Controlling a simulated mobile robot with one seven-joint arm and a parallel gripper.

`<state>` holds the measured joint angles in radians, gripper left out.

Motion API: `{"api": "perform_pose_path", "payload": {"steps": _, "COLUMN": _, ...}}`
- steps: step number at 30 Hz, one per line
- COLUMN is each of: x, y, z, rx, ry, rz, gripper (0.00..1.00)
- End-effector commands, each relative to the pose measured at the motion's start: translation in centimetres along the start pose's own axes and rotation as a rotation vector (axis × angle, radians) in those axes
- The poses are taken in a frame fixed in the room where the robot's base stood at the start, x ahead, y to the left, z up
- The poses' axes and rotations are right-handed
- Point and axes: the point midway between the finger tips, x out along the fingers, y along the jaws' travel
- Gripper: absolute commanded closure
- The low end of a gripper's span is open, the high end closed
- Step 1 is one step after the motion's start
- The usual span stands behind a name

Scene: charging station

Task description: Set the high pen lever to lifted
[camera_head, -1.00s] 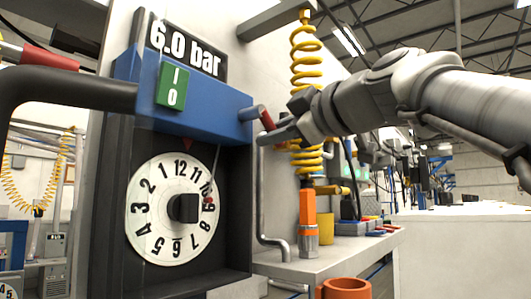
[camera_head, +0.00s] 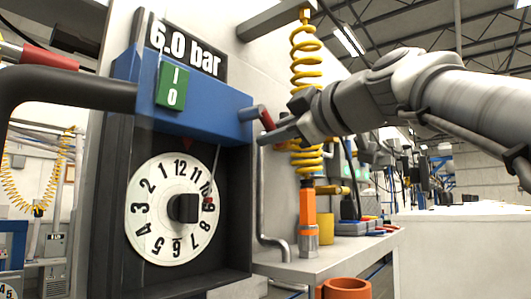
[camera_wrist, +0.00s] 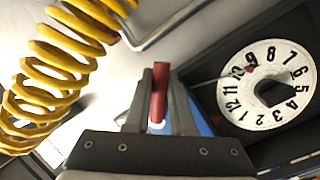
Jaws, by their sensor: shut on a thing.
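The pen lever (camera_head: 265,118) has a red grip on a short grey stem at the right side of the blue housing (camera_head: 215,105). It tilts down to the right. My gripper (camera_head: 270,134) reaches in from the right and is shut on the red grip. In the wrist view the red grip (camera_wrist: 159,88) stands between the two dark fingers of my gripper (camera_wrist: 160,105). The fingers hide part of the lever. A thin pen arm (camera_head: 215,175) hangs from the housing over the white numbered dial (camera_head: 150,215), its red tip near 9 and 10.
A yellow coiled hose (camera_head: 304,60) hangs close behind my gripper, with an orange fitting (camera_head: 308,205) below. A grey bent pipe (camera_head: 263,210) runs down beside the recorder. A shelf (camera_head: 320,262) with small items lies below. A dark pipe (camera_head: 60,85) enters from the left.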

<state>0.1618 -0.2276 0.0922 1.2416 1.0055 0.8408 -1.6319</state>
Motion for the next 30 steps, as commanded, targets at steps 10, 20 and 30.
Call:
{"api": "perform_pose_path", "payload": {"steps": 10, "x": -0.03, "y": 0.02, "z": -0.06, "rx": 0.0, "ry": 0.001, "rz": 0.001, "gripper": 1.0}}
{"api": "perform_pose_path", "payload": {"steps": 20, "x": 0.03, "y": -0.08, "z": 0.1, "rx": -0.027, "ry": 0.008, "rz": 0.007, "gripper": 1.0}}
{"api": "perform_pose_path", "payload": {"steps": 30, "x": 0.23, "y": 0.41, "z": 0.25, "rx": -0.219, "ry": 0.048, "rz": 0.052, "gripper": 1.0}}
